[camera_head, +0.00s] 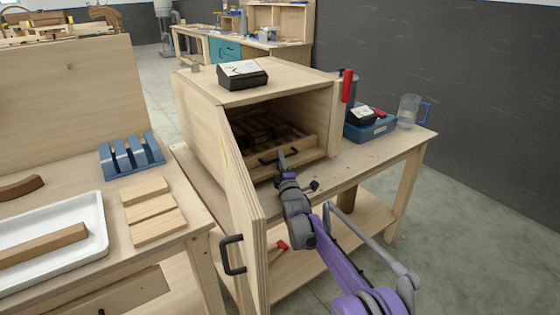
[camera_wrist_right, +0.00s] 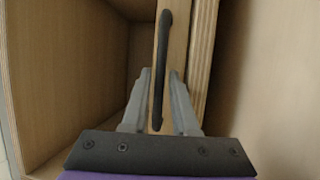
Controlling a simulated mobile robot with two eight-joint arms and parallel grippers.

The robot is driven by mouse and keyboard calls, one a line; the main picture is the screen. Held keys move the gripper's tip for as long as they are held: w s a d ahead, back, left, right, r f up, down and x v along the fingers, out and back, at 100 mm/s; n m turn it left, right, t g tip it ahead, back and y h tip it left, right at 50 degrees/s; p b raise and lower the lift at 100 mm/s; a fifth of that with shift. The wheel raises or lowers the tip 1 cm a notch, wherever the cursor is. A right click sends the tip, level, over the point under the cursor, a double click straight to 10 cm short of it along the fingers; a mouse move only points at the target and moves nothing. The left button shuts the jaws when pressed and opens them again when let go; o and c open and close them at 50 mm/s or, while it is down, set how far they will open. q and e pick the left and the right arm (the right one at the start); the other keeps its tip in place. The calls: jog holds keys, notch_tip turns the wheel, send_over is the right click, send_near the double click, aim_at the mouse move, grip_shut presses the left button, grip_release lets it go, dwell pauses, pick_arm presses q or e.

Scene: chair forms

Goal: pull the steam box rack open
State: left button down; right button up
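The wooden steam box (camera_head: 252,92) stands on a table with its door (camera_head: 238,195) swung open toward me. The rack (camera_head: 298,151), a slatted wooden tray, sits inside the box and has a black bar handle (camera_head: 266,161) on its front. My right gripper (camera_head: 282,160) is at the box opening, by the handle. In the right wrist view, the fingers (camera_wrist_right: 160,82) are apart, one on each side of the handle (camera_wrist_right: 163,60), with narrow gaps showing. My left gripper is not in view.
The open door with its black handle (camera_head: 231,254) stands left of my right arm. A black device (camera_head: 243,74) sits on the box. A blue tray (camera_head: 369,127) and a clear jug (camera_head: 408,111) stand to the right. A workbench with wooden strips (camera_head: 152,209) is at left.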

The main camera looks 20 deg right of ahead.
jog(key=shift+w+r, duration=0.1)
jog(key=shift+w, duration=0.2)
grip_shut()
dwell(1.3)
